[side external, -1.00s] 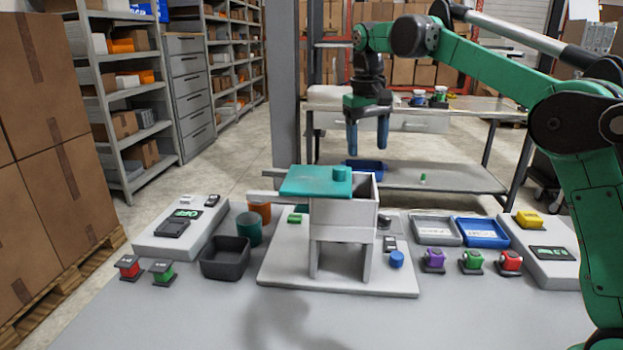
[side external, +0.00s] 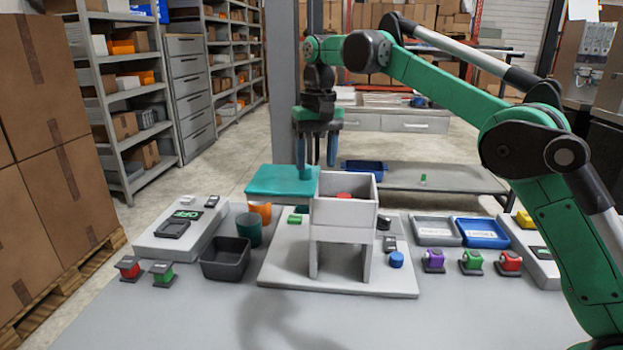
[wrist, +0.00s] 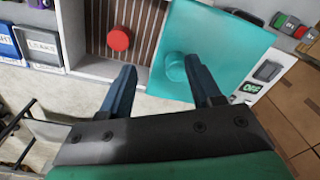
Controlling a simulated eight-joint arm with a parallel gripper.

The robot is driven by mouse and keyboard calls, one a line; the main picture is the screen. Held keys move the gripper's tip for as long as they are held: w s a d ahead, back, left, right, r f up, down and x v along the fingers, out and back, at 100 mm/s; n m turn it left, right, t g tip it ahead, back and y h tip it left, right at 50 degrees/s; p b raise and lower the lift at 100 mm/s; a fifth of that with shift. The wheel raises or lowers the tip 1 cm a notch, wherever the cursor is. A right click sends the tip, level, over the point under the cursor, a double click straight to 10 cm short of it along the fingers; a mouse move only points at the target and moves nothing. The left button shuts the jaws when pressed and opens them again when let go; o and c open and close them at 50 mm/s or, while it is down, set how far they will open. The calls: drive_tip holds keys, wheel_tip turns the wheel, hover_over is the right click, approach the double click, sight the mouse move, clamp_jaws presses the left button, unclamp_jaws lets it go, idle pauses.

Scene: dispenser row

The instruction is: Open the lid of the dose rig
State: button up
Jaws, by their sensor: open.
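The dose rig (side external: 345,215) is a white box on legs on a light base plate. Its teal lid (side external: 278,182) sits slid to the left, so the box stands open at the top and a red piece shows inside. In the wrist view the red round piece (wrist: 118,39) lies on a slatted floor beside the lid (wrist: 215,50). My gripper (side external: 318,162) is open, pointing down over the lid's right part.
A dark bin (side external: 225,259) and a green cup (side external: 249,230) stand left of the rig. A grey tray (side external: 436,230) and a blue tray (side external: 482,232) lie right, behind several small coloured blocks. The front of the table is clear.

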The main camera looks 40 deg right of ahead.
drive_tip(key=shift+w+a+f, duration=0.4)
drive_tip(key=shift+w+f, duration=0.05)
drive_tip(key=shift+f, duration=0.3)
drive_tip(key=shift+s+d, duration=0.55)
drive_tip(key=shift+d, duration=0.05)
drive_tip(key=s+d, duration=0.4)
drive_tip(key=shift+r, duration=0.25)
wheel_tip(320, 180, up, 5)
drive_tip(key=h, duration=0.4)
hover_over(390, 243)
drive_tip(key=w+d, duration=0.2)
wheel_tip(390, 243, down, 8)
drive_tip(key=f+m+y, duration=0.1)
drive_tip(key=f, duration=0.4)
drive_tip(key=s+a+f+m+y, duration=0.1)
drive_tip(key=f+m, duration=0.1)
drive_tip(key=f, duration=0.3)
drive_tip(key=s+f+m+y, duration=0.1)
drive_tip(key=f+m, duration=0.1)
drive_tip(key=f, duration=0.3)
drive_tip(key=shift+a+f, duration=0.3)
drive_tip(key=shift+a, duration=0.1)
drive_tip(key=shift+s+a, duration=0.1)
drive_tip(key=shift+a, duration=0.05)
